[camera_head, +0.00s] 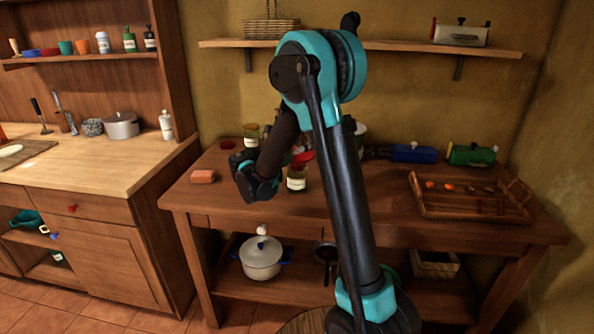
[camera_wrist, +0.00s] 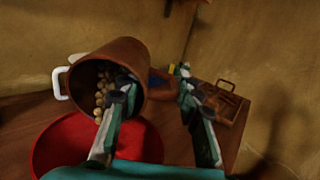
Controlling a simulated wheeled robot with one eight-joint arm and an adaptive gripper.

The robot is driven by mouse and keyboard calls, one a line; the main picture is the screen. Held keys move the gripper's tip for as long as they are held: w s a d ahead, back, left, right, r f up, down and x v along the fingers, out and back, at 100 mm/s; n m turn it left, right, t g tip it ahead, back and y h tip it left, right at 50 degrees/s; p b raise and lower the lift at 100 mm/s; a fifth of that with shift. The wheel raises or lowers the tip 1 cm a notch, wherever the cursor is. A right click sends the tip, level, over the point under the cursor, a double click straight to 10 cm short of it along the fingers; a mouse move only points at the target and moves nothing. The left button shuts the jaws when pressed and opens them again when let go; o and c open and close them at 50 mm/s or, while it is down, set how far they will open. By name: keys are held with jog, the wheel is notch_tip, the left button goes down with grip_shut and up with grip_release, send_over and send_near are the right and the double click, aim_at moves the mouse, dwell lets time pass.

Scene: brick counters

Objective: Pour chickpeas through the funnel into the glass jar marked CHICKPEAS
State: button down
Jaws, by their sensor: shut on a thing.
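A brown pot (camera_wrist: 118,52) with a white handle (camera_wrist: 61,84) is tilted in the wrist view, its mouth toward the camera. Chickpeas (camera_wrist: 103,92) lie inside it. My gripper (camera_wrist: 154,80) is shut on the pot's rim, one finger overlapping its mouth and the other to its right. The wide red funnel (camera_wrist: 50,148) is below the pot's mouth. In the head view, my gripper (camera_head: 257,178) is above the table, left of a labelled jar (camera_head: 297,181). A red piece, likely the funnel (camera_head: 303,156), shows behind my arm. The jar's label is too small to read.
A shelf (camera_head: 400,46) runs above. My arm hides the table's middle.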

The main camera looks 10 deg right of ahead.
jog(key=shift+s+a+r+h, duration=0.1)
jog(key=shift+a+r+h, duration=0.1)
jog(key=shift+r+h, duration=0.5)
dwell(1.8)
jog(key=shift+d+f+y, duration=0.2)
jog(key=shift+f+y, duration=0.4)
jog(key=shift+y, duration=0.1)
jog(key=shift+d+f+g+y, duration=0.3)
jog(key=shift+g+y, duration=0.1)
jog(key=shift+y, duration=0.5)
jog(key=shift+w, duration=0.2)
jog(key=shift+r+y, duration=0.1)
jog(key=shift+y, duration=0.2)
